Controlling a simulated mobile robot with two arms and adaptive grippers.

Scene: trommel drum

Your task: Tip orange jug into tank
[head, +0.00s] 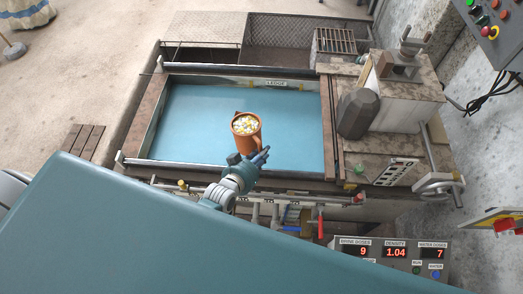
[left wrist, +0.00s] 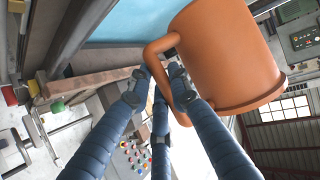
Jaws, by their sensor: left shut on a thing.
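The orange jug (head: 247,133) is full of small white and yellow pieces and looks upright in the head view. My left gripper (head: 248,165) is shut on its handle and holds it over the blue water of the tank (head: 190,110). In the left wrist view the fingers of my left gripper (left wrist: 160,88) close around the handle of the jug (left wrist: 225,55). The jug's contents are hidden there. My right gripper is not in view.
A grey motor-like block (head: 358,112) stands on the ledge right of the tank. A control panel with red readouts (head: 395,253) is at the front, showing 9, 1.04 and 7. Valves and pipes line the tank's front edge. The water around the jug is clear.

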